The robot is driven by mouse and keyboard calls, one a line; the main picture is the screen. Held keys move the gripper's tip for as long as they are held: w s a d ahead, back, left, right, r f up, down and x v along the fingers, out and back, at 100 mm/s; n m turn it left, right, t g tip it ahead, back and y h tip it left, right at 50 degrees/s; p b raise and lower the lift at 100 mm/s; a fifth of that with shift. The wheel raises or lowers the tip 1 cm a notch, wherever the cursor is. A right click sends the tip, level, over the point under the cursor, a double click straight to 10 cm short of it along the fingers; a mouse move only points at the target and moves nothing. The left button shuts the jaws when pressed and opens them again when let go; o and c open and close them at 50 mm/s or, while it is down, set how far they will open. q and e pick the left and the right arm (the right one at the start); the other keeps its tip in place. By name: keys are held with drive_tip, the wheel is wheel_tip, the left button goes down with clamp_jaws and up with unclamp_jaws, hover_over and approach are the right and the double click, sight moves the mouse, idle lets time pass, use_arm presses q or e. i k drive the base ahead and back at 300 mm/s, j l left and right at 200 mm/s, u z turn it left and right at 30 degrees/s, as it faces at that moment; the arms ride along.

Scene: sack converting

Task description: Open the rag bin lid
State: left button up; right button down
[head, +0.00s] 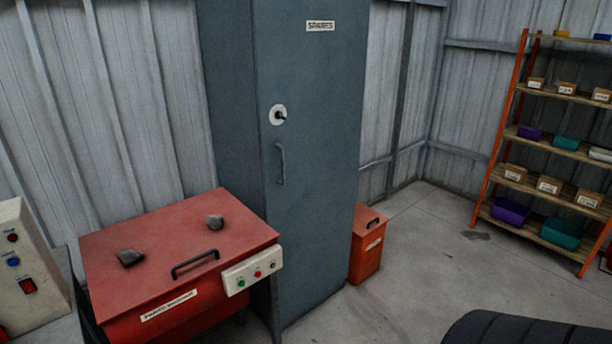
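A small orange-red bin (366,258), which I take to be the rag bin, stands on the floor against the right side of the tall grey cabinet. Its lid (367,221) looks shut and has a small dark handle on top. A pale label shows on its front, too small to read. The cabinet hides part of the bin's left side. Neither of my grippers is in the head view.
The tall grey cabinet (315,150) has a shut door. A red parts washer (180,235) with dark lumps on its lid stands left of it. Shelving (560,145) stands at right. A dark ribbed object (530,328) is at bottom right. Floor (440,250) right of the bin is mostly clear.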

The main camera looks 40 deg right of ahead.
sight(366, 220)
drive_tip(key=z, duration=1.75)
drive_tip(key=i+l+z, duration=0.1)
drive_tip(key=i+l, duration=0.2)
drive_tip(key=i, duration=0.15)
drive_tip(key=i+l+z, duration=0.15)
drive_tip(key=i+l, duration=0.15)
drive_tip(key=i, duration=0.2)
